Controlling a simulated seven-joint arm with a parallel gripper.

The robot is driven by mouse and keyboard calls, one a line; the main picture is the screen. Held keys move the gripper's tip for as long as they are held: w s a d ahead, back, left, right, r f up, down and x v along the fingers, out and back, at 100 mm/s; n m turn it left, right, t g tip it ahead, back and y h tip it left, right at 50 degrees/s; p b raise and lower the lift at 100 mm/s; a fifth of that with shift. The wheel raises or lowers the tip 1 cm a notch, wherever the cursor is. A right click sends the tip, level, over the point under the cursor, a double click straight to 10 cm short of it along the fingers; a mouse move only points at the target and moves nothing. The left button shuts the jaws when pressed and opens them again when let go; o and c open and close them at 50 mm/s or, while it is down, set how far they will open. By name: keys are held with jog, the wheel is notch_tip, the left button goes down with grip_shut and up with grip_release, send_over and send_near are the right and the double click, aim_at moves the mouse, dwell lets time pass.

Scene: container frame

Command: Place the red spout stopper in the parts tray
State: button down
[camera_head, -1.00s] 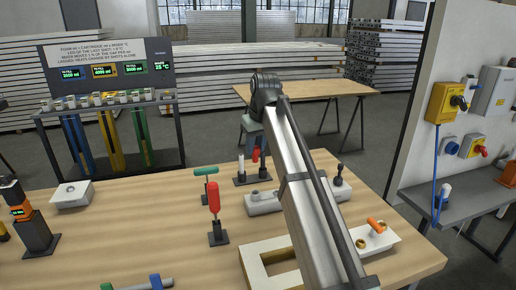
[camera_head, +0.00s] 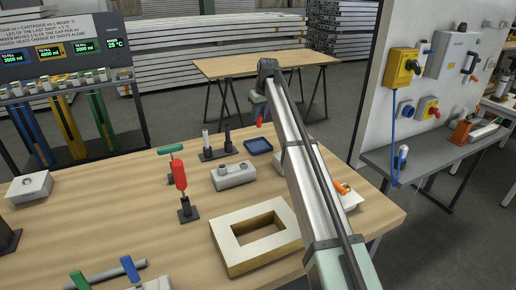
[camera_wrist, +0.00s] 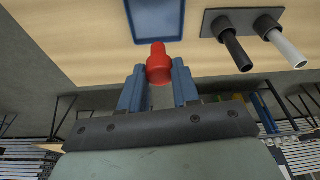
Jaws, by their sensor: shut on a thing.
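The red spout stopper (camera_wrist: 159,66) is between the two blue fingers of my gripper (camera_wrist: 158,74) in the wrist view. My gripper is shut on it. In the head view the stopper (camera_head: 260,121) is a small red tip below the end of my arm, which hides most of the gripper. The parts tray (camera_head: 258,146) is a shallow blue tray on the wooden table, just below the stopper in the picture. The tray's blue floor (camera_wrist: 156,18) also shows in the wrist view, just beyond the stopper. The stopper looks held above the table, apart from the tray.
A dark stand with a black and a pale post (camera_head: 217,152) is left of the tray. A grey block (camera_head: 233,175), a red-handled tool (camera_head: 181,180) and a wooden frame (camera_head: 257,232) stand nearer. An orange part (camera_head: 341,187) lies right of my arm.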

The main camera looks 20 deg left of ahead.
jog(key=shift+w+a+n, duration=0.25)
jog(key=shift+w+n, duration=0.05)
jog(key=shift+s+f, duration=0.1)
jog(key=shift+f, duration=4.85)
jog(key=c, duration=0.8)
grip_release()
jog(key=shift+f, duration=0.1)
jog(key=v, duration=1.2)
